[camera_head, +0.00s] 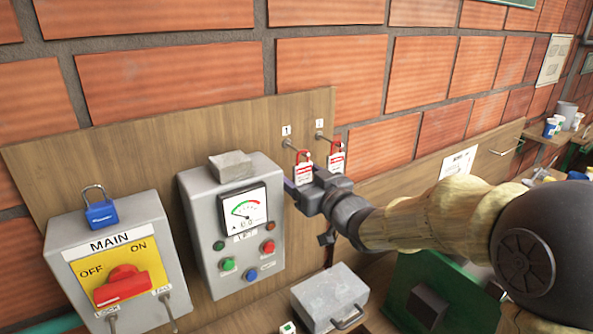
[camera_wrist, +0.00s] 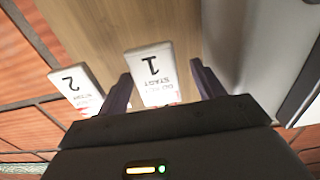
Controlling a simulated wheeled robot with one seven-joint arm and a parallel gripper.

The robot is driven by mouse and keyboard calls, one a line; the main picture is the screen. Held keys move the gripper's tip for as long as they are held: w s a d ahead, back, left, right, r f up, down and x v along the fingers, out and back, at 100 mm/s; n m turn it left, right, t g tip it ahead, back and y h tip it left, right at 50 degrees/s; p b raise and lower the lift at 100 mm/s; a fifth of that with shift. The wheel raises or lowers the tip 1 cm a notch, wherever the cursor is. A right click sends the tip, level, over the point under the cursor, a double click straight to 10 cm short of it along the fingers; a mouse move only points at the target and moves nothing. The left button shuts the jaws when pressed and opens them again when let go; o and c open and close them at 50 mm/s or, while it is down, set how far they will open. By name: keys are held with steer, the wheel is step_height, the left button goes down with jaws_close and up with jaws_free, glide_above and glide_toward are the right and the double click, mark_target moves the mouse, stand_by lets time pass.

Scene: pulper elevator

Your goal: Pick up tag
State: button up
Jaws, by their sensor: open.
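Two white tags with red tops hang from hooks on the wooden board. The left tag (camera_head: 304,171) is marked 1 in the wrist view (camera_wrist: 151,75); the right tag (camera_head: 336,163) is marked 2 there (camera_wrist: 78,88). My gripper (camera_head: 300,187) is open just below the left tag in the head view. In the wrist view its two fingers (camera_wrist: 163,87) stand on either side of tag 1, with visible gaps. The lower part of tag 1 in that view is hidden behind the gripper body. Tag 2 lies outside the fingers.
A grey meter box (camera_head: 200,215) stands close left of my gripper. The main switch box (camera_head: 150,230) is further left, with a blue padlock (camera_head: 101,214) on top. A grey metal case (camera_head: 330,295) sits below. The brick wall (camera_head: 330,75) rises behind the board.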

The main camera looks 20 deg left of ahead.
steer(key=shift+x, duration=1.15)
steer(key=shift+c, duration=0.5)
steer(key=c, duration=0.9)
